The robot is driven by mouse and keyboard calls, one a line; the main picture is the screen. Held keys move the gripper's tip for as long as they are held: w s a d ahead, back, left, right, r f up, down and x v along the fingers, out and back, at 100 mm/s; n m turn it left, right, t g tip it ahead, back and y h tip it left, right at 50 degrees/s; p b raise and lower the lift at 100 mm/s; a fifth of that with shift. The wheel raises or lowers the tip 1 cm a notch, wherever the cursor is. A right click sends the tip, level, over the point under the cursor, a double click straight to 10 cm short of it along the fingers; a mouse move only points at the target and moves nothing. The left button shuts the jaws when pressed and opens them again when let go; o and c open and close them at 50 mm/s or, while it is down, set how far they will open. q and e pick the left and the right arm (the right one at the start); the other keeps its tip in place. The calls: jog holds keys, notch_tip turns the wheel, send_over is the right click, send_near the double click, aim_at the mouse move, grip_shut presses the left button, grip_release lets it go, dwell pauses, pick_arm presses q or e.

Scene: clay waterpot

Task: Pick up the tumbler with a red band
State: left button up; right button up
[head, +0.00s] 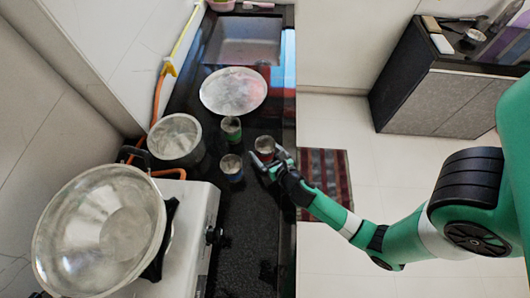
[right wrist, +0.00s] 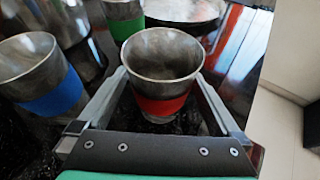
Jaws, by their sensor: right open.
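The tumbler with a red band (right wrist: 162,75) is a metal cup standing upright on the dark counter. In the head view the tumbler (head: 265,144) is at the right of a small group of cups. My right gripper (head: 268,162) is at it. In the right wrist view my right gripper (right wrist: 158,100) is open, with one finger on each side of the tumbler. I cannot tell if either finger touches it. My left gripper is not in view.
A blue-banded tumbler (right wrist: 45,80) stands left of the red one, and a green-banded tumbler (right wrist: 125,22) stands behind. A round metal plate (head: 233,88), a pot (head: 175,138) and a large bowl on the stove (head: 100,232) are nearby. The counter's right edge is close.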

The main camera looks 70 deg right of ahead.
jog(key=shift+w+d+f, duration=0.15)
jog(key=shift+w+d, duration=0.05)
jog(key=shift+w, duration=0.05)
jog(key=c, duration=1.3)
